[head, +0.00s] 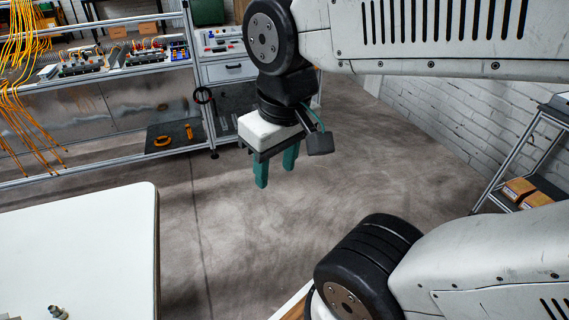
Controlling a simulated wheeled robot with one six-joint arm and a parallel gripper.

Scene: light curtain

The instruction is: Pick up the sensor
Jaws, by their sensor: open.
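A small metallic cylindrical part (57,312), which looks like the sensor, is on the white table at the lower left of the head view. It is cut close to the bottom edge of the picture, so its full shape is hard to tell. My gripper (276,176) hangs in the upper middle of the view with its green fingers pointing down. The fingers are apart, with nothing between them. My gripper is over the floor, right of the table and well away from the metallic part.
A workbench frame (110,160) with orange cables and electrical parts stands behind. A drawer unit (228,71) stands beside it. A shelf rack (507,170) with boxes is at right. The concrete floor between is clear.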

